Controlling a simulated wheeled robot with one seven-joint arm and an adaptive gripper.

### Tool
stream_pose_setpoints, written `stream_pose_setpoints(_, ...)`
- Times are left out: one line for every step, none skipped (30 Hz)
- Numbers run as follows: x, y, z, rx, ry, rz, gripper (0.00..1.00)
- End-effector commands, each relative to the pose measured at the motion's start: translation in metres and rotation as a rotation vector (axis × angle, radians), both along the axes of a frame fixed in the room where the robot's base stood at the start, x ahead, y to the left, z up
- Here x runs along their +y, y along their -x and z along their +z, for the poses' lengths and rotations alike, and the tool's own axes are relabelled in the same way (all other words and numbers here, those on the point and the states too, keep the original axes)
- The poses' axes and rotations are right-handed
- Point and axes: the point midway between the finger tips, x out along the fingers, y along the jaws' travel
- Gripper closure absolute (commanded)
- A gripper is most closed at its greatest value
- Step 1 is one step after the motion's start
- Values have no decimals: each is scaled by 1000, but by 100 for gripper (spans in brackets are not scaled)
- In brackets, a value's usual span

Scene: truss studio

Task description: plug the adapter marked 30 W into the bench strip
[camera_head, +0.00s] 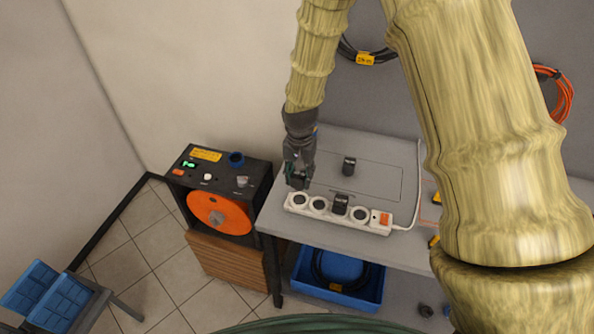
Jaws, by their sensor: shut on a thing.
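The white bench strip (319,205) lies along the front of the grey bench, with round sockets and an orange switch at its right end. My gripper (297,184) is over the strip's left end, shut on a small dark thing that looks like an adapter. The fingers mostly hide it, and I cannot tell whether it touches the strip. Another black adapter (349,165) stands on the bench behind the strip. No wattage marking is readable.
A black machine with an orange disc (220,212) stands left of the bench (375,145). A white cord (418,190) runs back from the strip's right end. A blue crate (375,290) with cable is below. Blue seats (50,295) are at lower left. My arm hides the bench's right side.

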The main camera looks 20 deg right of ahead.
Motion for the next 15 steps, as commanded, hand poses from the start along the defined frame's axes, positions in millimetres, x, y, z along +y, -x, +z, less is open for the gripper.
stream_pose_setpoints(-1, -1, -6, 1, 0, -2, 88)
stream_pose_setpoints(-2, -2, -9, 2, 0, -2, 88)
stream_pose_setpoints(-2, -3, -13, 4, 0, -2, 88)
stream_pose_setpoints(-2, -4, -16, 4, 0, -2, 88)
stream_pose_setpoints(-2, -4, -19, 4, -1, -2, 88)
stream_pose_setpoints(-1, -5, -23, 4, -1, -1, 88)
stream_pose_setpoints(-1, -5, -26, 5, 0, -1, 88)
stream_pose_setpoints(-1, -5, -29, 6, 0, -1, 88)
stream_pose_setpoints(0, -5, -32, 6, 0, 0, 88)
stream_pose_setpoints(1, -5, -35, 6, 0, 0, 88)
stream_pose_setpoints(1, -5, -38, 6, 0, 0, 88)
stream_pose_setpoints(1, -5, -41, 6, 0, 0, 88)
stream_pose_setpoints(1, -5, -44, 6, 0, 0, 88)
stream_pose_setpoints(1, -5, -47, 6, 0, 0, 88)
stream_pose_setpoints(1, -5, -49, 6, 0, 0, 88)
